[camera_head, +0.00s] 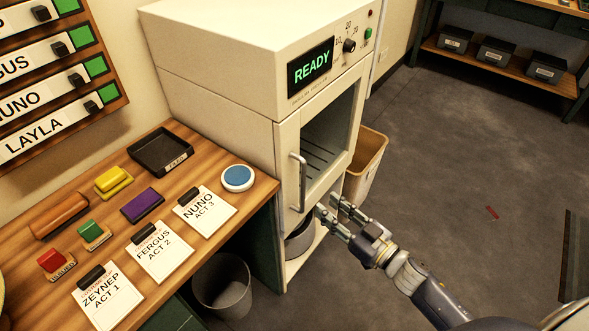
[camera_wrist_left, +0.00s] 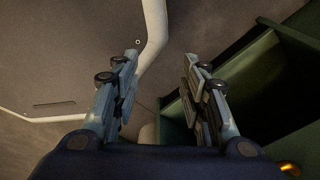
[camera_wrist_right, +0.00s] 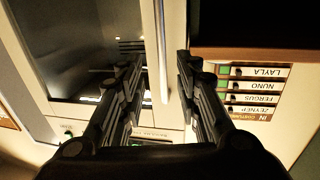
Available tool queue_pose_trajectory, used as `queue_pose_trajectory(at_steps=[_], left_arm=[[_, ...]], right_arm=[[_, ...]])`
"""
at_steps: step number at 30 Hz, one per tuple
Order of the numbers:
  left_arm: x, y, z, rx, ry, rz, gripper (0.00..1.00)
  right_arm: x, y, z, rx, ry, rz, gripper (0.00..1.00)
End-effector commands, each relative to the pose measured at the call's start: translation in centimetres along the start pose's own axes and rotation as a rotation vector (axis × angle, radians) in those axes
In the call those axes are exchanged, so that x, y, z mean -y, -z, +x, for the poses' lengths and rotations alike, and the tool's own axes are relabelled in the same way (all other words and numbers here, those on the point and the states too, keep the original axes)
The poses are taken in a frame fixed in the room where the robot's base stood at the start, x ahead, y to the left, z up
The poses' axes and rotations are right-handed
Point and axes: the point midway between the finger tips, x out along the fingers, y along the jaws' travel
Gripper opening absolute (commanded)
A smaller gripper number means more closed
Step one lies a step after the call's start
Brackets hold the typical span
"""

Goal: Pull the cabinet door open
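The cream cabinet (camera_head: 215,60) stands behind the wooden table, with a green READY display at its top. Its door (camera_head: 290,150) looks shut and has a dark window with slats behind it. A pale vertical handle (camera_head: 299,184) is on the door's left side. My right gripper (camera_head: 329,207) is open and empty, in front of the door near the handle's lower end. In the right wrist view the handle (camera_wrist_right: 162,55) appears between the open fingertips; contact is not visible. My left gripper (camera_wrist_left: 160,60) is open and empty, outside the head view.
The wooden table (camera_head: 215,250) at left holds labelled cards, stamps and a black tray (camera_head: 161,152). A grey bin (camera_head: 222,285) stands below it. A tan bin (camera_head: 365,165) stands right of the cabinet. The floor at right is mostly clear.

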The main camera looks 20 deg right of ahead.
Motion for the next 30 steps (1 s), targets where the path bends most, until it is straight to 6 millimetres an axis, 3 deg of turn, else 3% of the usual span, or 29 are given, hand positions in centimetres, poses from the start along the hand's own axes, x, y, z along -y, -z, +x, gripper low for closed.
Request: queue_pose_trajectory(at_steps=[9, 18, 24, 30], left_arm=[[0.5, -2.5, -0.7, 0.039, 0.005, 0.004, 0.4], [0.6, -1.4, -1.0, 0.023, 0.007, 0.004, 0.4], [0.5, -0.3, -1.0, 0.005, 0.006, 0.003, 0.4], [0.2, -0.4, -1.0, 0.008, 0.002, 0.002, 0.4]], right_arm=[[-0.1, 0.3, 4.1, -0.005, -0.001, 0.0, 0.31], [0.0, 0.1, 8.9, -0.003, 0.0, 0.0, 0.31], [0.0, 0.0, 10.4, -0.001, -0.001, 0.0, 0.31], [0.0, 0.0, 10.7, -0.001, 0.0, -0.001, 0.31]])
